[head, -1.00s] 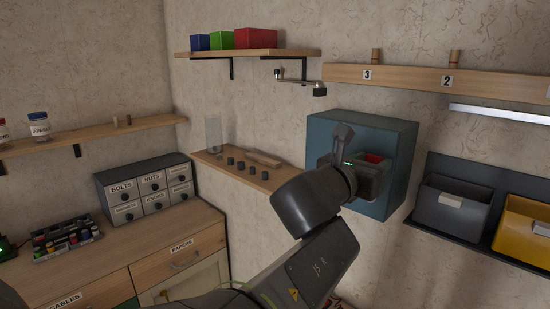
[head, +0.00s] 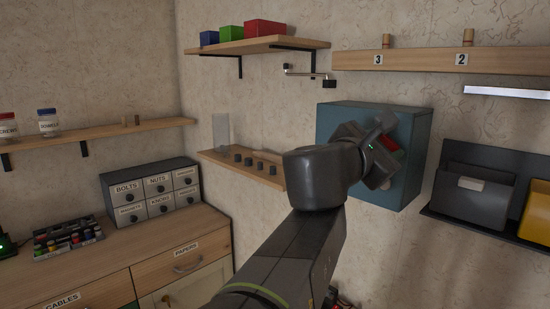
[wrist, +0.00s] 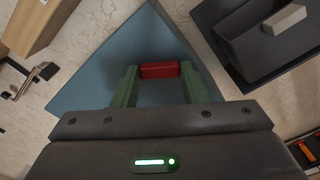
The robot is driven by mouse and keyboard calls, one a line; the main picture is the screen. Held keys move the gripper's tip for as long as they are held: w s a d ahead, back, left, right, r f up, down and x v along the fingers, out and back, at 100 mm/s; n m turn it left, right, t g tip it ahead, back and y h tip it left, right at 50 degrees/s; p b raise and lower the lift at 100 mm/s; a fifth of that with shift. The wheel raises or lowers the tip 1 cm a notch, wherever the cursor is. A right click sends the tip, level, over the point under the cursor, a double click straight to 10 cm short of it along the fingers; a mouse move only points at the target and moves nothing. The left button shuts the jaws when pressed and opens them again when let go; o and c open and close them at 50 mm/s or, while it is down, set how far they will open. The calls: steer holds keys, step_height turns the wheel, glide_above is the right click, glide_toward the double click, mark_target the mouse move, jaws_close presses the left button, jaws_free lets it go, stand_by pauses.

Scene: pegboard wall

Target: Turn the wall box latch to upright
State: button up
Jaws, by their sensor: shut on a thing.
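The teal wall box (head: 345,115) hangs on the wall right of centre in the head view. Its red latch (head: 389,142) is on the front, partly hidden by my wrist and gripper (head: 384,149). In the wrist view the red latch (wrist: 159,70) lies between the two green fingers of my gripper (wrist: 159,77), which is shut on it. The box face (wrist: 100,75) looks rotated in that view, and the latch sits at a slant to the box edges.
Dark and yellow bins (head: 470,203) hang to the right. A numbered peg rail (head: 420,60) and a shelf with coloured boxes (head: 275,43) are above. A small shelf (head: 215,157) with several knobs is left of the box.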

steer(key=m+b, duration=0.6)
steer(key=b, duration=0.1)
steer(key=shift+f, duration=0.3)
steer(key=m+b, duration=0.4)
steer(key=shift+r+m, duration=0.15)
steer(key=shift+m, duration=0.25)
steer(key=shift+r+m+b, duration=0.1)
steer(key=shift+m+b, duration=0.2)
steer(key=shift+b, duration=0.15)
steer(key=o, duration=1)
